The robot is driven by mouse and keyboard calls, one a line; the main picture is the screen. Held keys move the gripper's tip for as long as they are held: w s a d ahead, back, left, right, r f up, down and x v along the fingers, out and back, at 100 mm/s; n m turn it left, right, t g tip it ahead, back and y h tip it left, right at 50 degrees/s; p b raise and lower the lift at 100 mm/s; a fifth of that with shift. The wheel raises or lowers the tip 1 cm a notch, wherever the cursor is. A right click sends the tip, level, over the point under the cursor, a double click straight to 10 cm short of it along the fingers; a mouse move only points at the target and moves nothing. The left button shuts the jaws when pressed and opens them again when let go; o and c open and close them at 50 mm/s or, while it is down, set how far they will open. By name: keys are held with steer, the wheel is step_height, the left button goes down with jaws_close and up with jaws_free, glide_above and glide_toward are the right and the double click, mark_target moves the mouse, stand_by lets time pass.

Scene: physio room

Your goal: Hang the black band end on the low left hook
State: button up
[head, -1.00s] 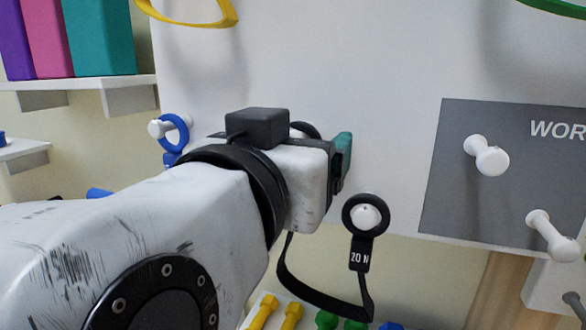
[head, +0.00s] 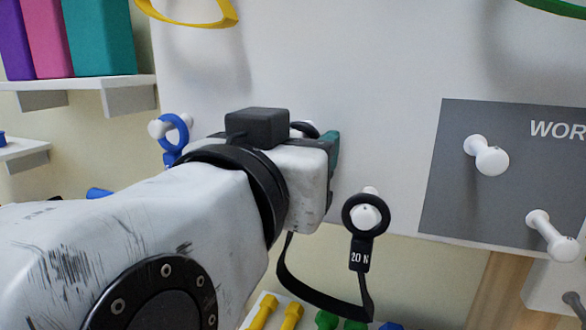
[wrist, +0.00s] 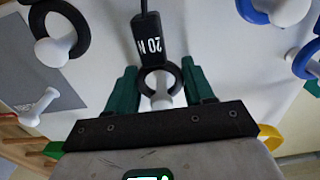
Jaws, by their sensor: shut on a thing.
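My gripper (wrist: 159,72) is shut on one end of the black band, a black ring with a "20 N" tab (wrist: 149,38). In the wrist view the ring lies between the two green fingers, and a white hook head (wrist: 161,99) shows within its opening. I cannot tell whether the ring is fully over that hook. In the head view my gripper (head: 332,155) hides most of this ring. The band's other end, a black ring (head: 349,225), hangs around a white hook (head: 367,215) to the right. The strap loops down between the two ends.
A blue ring (head: 163,146) hangs on a hook left of my gripper. The grey panel (head: 450,190) at right carries two bare white pegs (head: 490,160). A yellow band (head: 205,22) hangs above. Coloured dumbbells (head: 291,316) lie below the board.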

jaws_close()
steer(key=shift+r+p, duration=0.4)
steer(key=shift+r, duration=0.1)
stand_by(0.8)
steer(key=shift+v, duration=2.25)
steer(key=v, duration=0.3)
steer(key=shift+b, duration=0.4)
